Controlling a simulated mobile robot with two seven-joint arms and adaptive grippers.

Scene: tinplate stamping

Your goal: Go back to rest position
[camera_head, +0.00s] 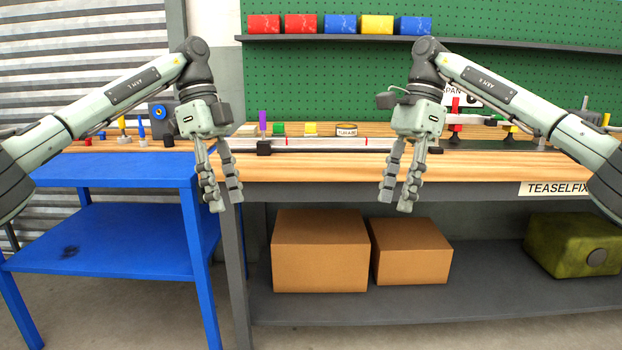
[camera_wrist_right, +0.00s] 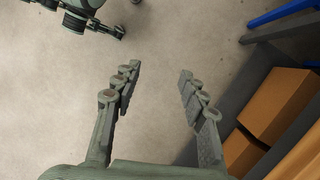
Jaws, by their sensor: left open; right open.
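My left gripper (camera_head: 222,188) points down in the head view, in front of the gap between the blue table and the wooden workbench. Its fingers are apart and nothing is between them. My right gripper (camera_head: 401,190) also points down, in front of the workbench's front edge. In the right wrist view its two fingers (camera_wrist_right: 158,95) are spread wide, with only bare floor between them. Both grippers are empty and appear clear of the furniture.
The wooden workbench (camera_head: 330,170) carries a rail and small coloured parts. A blue table (camera_head: 115,170) stands at left. Two cardboard boxes (camera_head: 320,255) (camera_head: 411,255) and a green bundle (camera_head: 575,243) sit on the lower shelf. Coloured bins (camera_head: 300,24) line the green pegboard's shelf. Floor below is clear.

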